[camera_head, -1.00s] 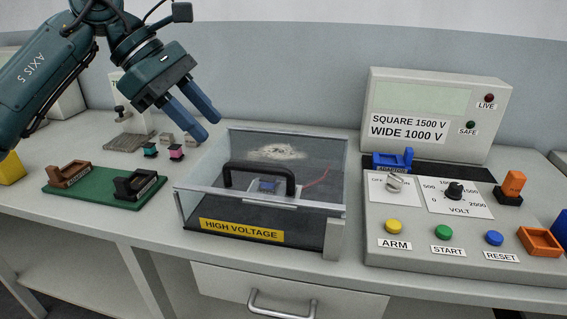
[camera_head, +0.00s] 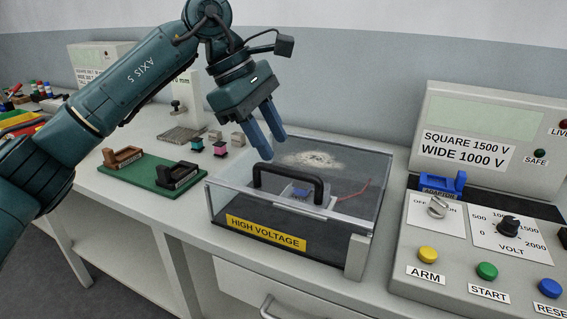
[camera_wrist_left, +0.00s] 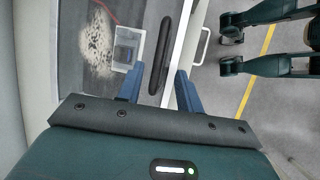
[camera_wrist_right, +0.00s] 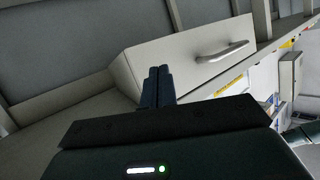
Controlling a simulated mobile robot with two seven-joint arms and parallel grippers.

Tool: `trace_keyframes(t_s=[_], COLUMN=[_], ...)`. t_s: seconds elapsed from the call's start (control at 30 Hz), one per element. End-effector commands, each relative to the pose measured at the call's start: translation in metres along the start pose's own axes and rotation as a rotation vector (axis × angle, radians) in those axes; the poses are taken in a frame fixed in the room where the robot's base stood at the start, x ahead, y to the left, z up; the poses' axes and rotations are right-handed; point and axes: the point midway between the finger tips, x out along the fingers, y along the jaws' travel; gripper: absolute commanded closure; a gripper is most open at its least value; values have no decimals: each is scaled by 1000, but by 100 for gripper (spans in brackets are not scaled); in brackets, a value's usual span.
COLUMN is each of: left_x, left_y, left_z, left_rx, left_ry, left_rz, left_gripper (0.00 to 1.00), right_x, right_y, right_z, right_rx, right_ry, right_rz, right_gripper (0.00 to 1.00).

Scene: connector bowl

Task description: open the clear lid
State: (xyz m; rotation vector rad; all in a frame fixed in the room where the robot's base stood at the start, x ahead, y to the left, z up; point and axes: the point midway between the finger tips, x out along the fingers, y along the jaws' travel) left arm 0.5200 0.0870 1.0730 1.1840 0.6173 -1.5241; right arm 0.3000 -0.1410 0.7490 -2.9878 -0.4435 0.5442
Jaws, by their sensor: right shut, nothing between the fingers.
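The clear lid (camera_head: 345,172) lies closed on the test box, which carries a yellow HIGH VOLTAGE label (camera_head: 266,233). Its black handle (camera_head: 291,180) stands on top and also shows in the left wrist view (camera_wrist_left: 160,55). My left gripper (camera_head: 273,152) is open and empty above the lid, just behind the handle in the head view. In the left wrist view its two blue fingers (camera_wrist_left: 158,80) are apart, with the near end of the handle between them in the picture; I see no contact. My right gripper (camera_wrist_right: 157,72) is shut and empty, seen only in the right wrist view.
A green tray (camera_head: 150,173) with two small holders sits left of the box. The control panel (camera_head: 465,250) with knobs and buttons stands close on the right. A drawer with a handle (camera_wrist_right: 222,52) is in front of my right gripper, under the bench.

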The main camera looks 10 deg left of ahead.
Motion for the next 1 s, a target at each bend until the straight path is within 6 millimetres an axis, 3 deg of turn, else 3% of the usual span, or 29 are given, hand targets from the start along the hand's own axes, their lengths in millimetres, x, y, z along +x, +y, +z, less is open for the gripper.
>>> trace_keyframes(t_s=[0.1, 0.3, 0.67, 1.0], left_x=[24, 47, 53, 53], left_y=[0, 0, 0, 0], left_z=[0, 0, 0, 0], left_rx=[1, -2, -1, -1], left_ry=[-1, 0, 0, 0], left_rz=[-2, -1, 1, 1], left_gripper=[64, 64, 64, 89], right_x=[-1, -1, -2, -2], right_y=[1, 2, 2, 3], right_z=[-5, -8, -6, -6], right_rx=[-2, -5, -5, -5], right_ry=[18, 33, 28, 25], right_rz=[2, 5, 6, 7], right_gripper=[100, 100, 100, 100])
